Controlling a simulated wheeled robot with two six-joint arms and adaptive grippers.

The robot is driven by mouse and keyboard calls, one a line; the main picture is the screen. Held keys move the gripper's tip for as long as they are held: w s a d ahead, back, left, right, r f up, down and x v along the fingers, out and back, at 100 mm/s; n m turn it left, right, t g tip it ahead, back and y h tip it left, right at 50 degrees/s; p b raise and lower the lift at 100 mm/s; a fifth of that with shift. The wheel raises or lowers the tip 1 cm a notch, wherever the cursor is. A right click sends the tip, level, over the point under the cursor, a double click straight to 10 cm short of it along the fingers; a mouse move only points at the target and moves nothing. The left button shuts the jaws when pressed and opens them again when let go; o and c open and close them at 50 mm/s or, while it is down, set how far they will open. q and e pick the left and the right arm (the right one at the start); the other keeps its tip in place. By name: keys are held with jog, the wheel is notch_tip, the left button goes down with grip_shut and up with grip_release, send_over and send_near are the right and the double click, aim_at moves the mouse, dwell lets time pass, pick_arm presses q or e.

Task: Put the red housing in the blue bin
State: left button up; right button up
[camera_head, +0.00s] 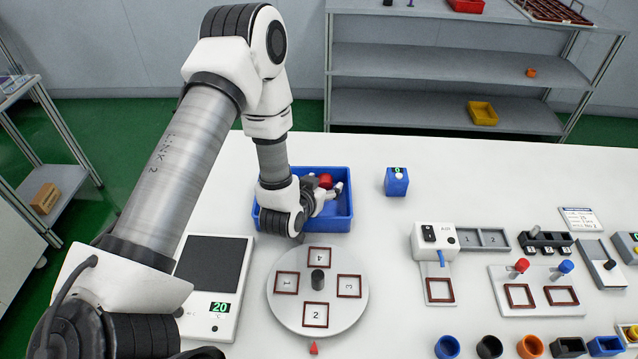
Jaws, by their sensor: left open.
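The blue bin (340,224) stands on the white table, left of the middle, behind the turntable. A red part (325,180), which looks like the red housing, shows inside the bin towards its back. It is partly hidden by my left gripper. My left gripper (338,190) is open and reaches over the bin from the left, its fingers pointing right, close to the red part. I cannot tell whether the fingers touch it. My left wrist hides the left part of the bin. My right gripper is not in view.
A numbered turntable (340,305) with a dark centre post is in front of the bin. A scale (205,310) reading 20 is at the left. A blue box (397,183) stands right of the bin. Stations and several housings (530,346) fill the right. The back right table is clear.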

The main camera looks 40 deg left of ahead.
pick_arm(q)
jog(key=shift+r+p, duration=0.55)
jog(key=shift+r, duration=0.25)
jog(key=v, duration=0.2)
jog(key=b+v, duration=0.1)
jog(key=v, duration=0.1)
jog(key=b+v, duration=0.1)
jog(key=v, duration=0.1)
jog(key=shift+s+f, duration=0.25)
jog(key=shift+f, duration=0.05)
jog(key=p+v, duration=0.2)
jog(key=p, duration=0.2)
jog(key=p+v, duration=0.3)
jog(key=shift+s+r+p, duration=0.2)
jog(key=shift+r+p, duration=0.2)
jog(key=shift+f, duration=0.15)
